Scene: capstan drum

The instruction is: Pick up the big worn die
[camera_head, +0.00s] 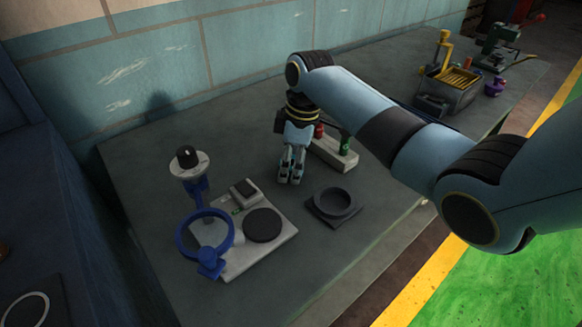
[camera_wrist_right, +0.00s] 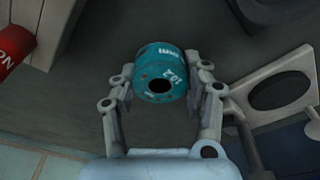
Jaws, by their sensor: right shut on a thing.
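My right gripper (camera_head: 291,178) is over the grey bench, at the near left side of a pale holder block. In the right wrist view the right gripper (camera_wrist_right: 162,92) is shut on a teal round die (camera_wrist_right: 165,72) with a dark centre hole and white lettering. A finger lies on each side of it. I cannot tell whether the die touches the bench top, and its wear cannot be made out. In the head view the fingers mostly hide it. My left gripper is not in view.
The pale holder block (camera_head: 338,154) carries a red and a green piece. A dark dish (camera_head: 334,205) lies in front. A white board with a black disc (camera_head: 263,225) and a blue ring stand (camera_head: 184,247) are left. A grey crate (camera_head: 448,92) stands far right.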

